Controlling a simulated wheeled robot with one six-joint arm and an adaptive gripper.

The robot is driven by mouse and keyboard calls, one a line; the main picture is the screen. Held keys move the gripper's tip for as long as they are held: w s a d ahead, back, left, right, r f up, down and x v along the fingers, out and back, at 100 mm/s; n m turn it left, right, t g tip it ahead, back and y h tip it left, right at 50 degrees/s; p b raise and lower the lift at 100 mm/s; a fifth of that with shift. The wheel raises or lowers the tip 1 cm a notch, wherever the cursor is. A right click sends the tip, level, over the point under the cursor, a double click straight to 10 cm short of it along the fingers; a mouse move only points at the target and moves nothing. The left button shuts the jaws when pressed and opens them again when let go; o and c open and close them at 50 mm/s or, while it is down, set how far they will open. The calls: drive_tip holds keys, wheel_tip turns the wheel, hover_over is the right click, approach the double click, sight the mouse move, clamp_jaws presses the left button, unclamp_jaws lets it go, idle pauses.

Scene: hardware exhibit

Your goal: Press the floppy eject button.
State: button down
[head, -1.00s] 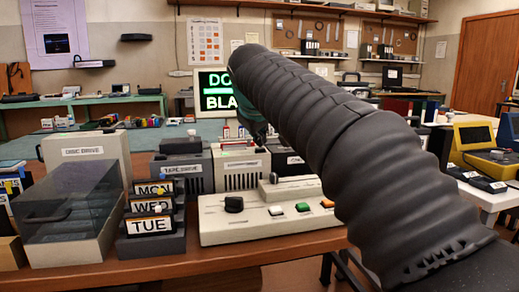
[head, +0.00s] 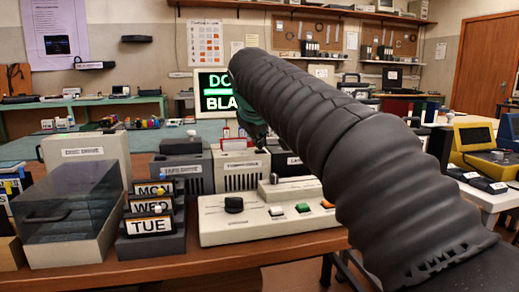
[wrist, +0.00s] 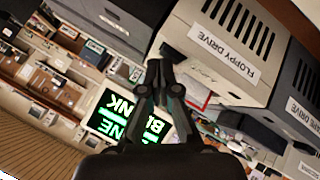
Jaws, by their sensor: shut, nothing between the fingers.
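The floppy drive (head: 241,182), a pale box with a dark vented front, stands on the wooden table between the tape drive and another labelled box in the head view. In the wrist view its label "FLOPPY DRIVE" shows tilted on the pale casing (wrist: 203,72). My gripper (wrist: 160,65) is shut and empty, with its fingertips close beside the drive's edge; I cannot tell whether they touch it. In the head view my gripper (head: 259,140) is mostly hidden behind my arm, above the drive's top right. I cannot make out the eject button for certain.
The tape drive (head: 182,173) stands close on the left and the disc drive (head: 84,148) further left. A pale control panel (head: 265,215) with a knob and coloured buttons lies in front. Day-label boxes (head: 151,224) and a clear-lidded case (head: 70,215) stand at front left.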

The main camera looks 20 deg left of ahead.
sight(260, 151)
drive_tip(key=shift+r+p, duration=0.75)
drive_tip(key=shift+p, duration=0.05)
drive_tip(key=shift+r, duration=0.1)
drive_tip(key=shift+r+p, duration=2.15)
drive_tip(key=shift+r, duration=0.3)
